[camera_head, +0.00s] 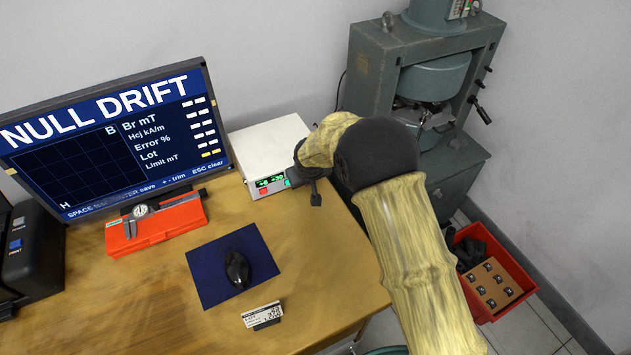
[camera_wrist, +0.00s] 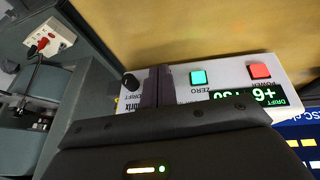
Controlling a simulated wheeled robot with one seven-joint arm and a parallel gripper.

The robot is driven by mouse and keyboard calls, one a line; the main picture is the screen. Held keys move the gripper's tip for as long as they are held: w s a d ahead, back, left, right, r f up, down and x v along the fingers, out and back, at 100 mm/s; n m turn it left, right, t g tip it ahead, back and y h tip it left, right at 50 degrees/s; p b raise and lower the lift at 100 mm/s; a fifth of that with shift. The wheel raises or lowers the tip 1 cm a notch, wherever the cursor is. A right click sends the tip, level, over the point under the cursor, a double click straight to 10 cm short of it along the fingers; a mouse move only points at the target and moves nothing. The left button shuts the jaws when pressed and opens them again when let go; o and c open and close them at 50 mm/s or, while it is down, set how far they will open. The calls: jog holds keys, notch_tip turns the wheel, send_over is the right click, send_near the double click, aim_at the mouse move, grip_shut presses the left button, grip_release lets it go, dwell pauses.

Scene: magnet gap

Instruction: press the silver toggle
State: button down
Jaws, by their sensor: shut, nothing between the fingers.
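I cannot make out a silver toggle in either view. A white instrument box (camera_head: 268,142) stands at the back of the wooden table, with a lit green display, a red button (camera_head: 263,190) and a teal button on its front. In the wrist view, upside down, its panel carries a red POWER button (camera_wrist: 260,71), a teal ZERO button (camera_wrist: 198,77) and a black DRIFT knob (camera_wrist: 131,82). My gripper (camera_head: 316,199) is shut and empty at the box's right front. In the wrist view its dark fingers (camera_wrist: 158,82) cover the panel between knob and ZERO button; contact is unclear.
A monitor (camera_head: 105,135) reading NULL DRIFT stands left of the box. An orange case (camera_head: 155,228) with a caliper, a blue mat (camera_head: 208,273) with a black mouse and a label block (camera_head: 262,315) lie in front. A grey-green machine (camera_head: 372,75) stands behind right; a red bin (camera_head: 515,285) is below.

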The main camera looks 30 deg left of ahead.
jog(key=shift+r+p, duration=0.15)
jog(key=shift+p, duration=0.2)
jog(key=shift+r+p, duration=0.4)
jog(key=shift+r, duration=0.3)
jog(key=shift+s+d+r, duration=0.15)
jog(key=shift+d+r, duration=0.1)
jog(key=shift+d, duration=0.2)
jog(key=s+d+r+b, duration=0.1)
jog(key=s+d+r, duration=0.4)
jog(key=s+d, duration=0.2)
jog(key=shift+s+d+r, duration=0.25)
jog(key=shift+s+d, duration=0.1)
jog(key=shift+d, duration=0.6)
